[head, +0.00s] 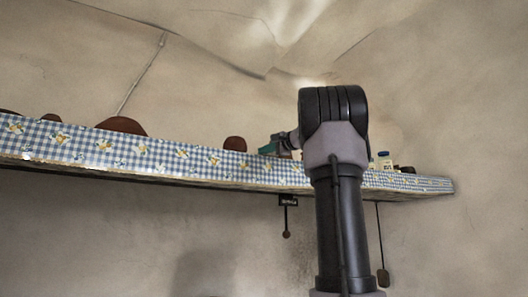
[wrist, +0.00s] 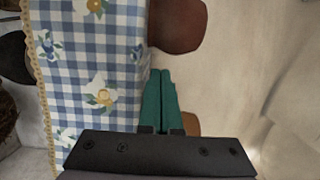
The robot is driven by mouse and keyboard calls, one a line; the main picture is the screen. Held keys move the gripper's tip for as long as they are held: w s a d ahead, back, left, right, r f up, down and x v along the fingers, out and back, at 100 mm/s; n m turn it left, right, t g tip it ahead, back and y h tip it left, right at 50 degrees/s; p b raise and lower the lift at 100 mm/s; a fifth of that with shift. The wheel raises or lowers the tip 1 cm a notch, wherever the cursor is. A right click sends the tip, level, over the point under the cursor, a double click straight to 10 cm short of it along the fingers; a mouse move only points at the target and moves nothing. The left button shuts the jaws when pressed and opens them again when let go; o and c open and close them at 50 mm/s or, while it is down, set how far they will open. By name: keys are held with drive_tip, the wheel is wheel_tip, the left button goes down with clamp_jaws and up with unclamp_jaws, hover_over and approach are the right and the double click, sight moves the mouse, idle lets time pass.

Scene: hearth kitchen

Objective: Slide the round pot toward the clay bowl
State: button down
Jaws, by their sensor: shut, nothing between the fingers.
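Several reddish-brown rounded things show only their tops above the cloth edge in the head view, so I cannot tell for sure which is the round pot and which is the clay bowl. A small brown top (head: 235,143) is just left of my gripper (head: 264,149). A wider brown dome (head: 122,125) is farther left. In the wrist view, my gripper (wrist: 160,75) has its green fingers together, empty. A brown rounded thing (wrist: 178,25) lies ahead of the fingertips, apart from them. A lighter brown thing (wrist: 190,123) is partly hidden beside the fingers.
A shelf edged with blue checked, flowered cloth (head: 180,160) runs across the head view. A small white bottle with a blue cap (head: 384,159) and dark items stand on its right end. Dark utensils (head: 382,278) hang below. A plain wall stands behind.

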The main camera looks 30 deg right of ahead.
sight(235, 149)
drive_tip(key=x, duration=0.7)
drive_tip(key=a, duration=1.4)
drive_tip(key=shift+s, duration=0.25)
